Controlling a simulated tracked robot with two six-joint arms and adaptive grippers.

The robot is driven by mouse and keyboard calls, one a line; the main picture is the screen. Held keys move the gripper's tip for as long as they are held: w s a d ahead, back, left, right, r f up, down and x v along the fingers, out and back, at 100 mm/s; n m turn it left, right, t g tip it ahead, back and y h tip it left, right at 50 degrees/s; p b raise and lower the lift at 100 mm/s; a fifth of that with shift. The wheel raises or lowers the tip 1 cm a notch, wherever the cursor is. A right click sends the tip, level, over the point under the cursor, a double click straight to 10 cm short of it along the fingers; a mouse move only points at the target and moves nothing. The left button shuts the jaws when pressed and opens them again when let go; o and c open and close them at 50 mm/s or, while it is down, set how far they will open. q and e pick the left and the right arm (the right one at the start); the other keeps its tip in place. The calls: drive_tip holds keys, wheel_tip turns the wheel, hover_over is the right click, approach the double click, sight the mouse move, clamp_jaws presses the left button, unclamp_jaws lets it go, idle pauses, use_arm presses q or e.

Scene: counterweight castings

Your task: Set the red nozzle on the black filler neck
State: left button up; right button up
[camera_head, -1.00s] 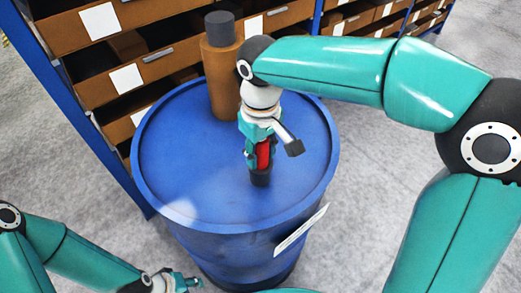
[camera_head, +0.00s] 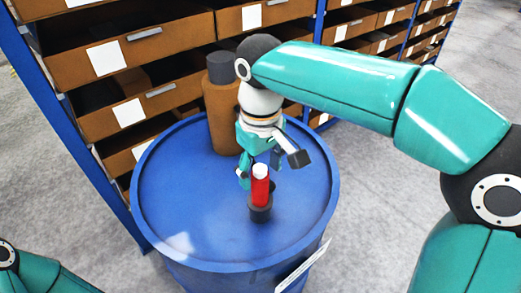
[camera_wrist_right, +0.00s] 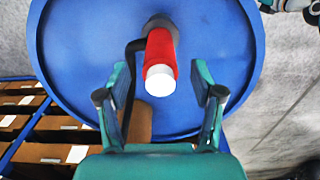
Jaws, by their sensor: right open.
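The red nozzle (camera_head: 260,190), with a white top end, stands upright on the black filler neck (camera_head: 260,214) on the blue drum's lid. Its lower end is at the neck; I cannot see how deeply it sits. My right gripper (camera_head: 258,170) is open, just behind and above the nozzle. In the right wrist view the nozzle (camera_wrist_right: 161,47) lies between and beyond the spread fingertips (camera_wrist_right: 160,78), with clear gaps on both sides. Part of the neck (camera_wrist_right: 159,22) shows behind it. My left gripper is out of view; only part of that arm shows at lower left.
The blue drum (camera_head: 180,205) has a raised rim and mostly clear lid. A brown bottle with a dark cap (camera_head: 221,105) stands at its back, close to my right wrist. Shelving with brown bins (camera_head: 110,60) is behind. Grey floor is open on the right.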

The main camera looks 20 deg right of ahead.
drive_tip(key=shift+r, duration=2.8)
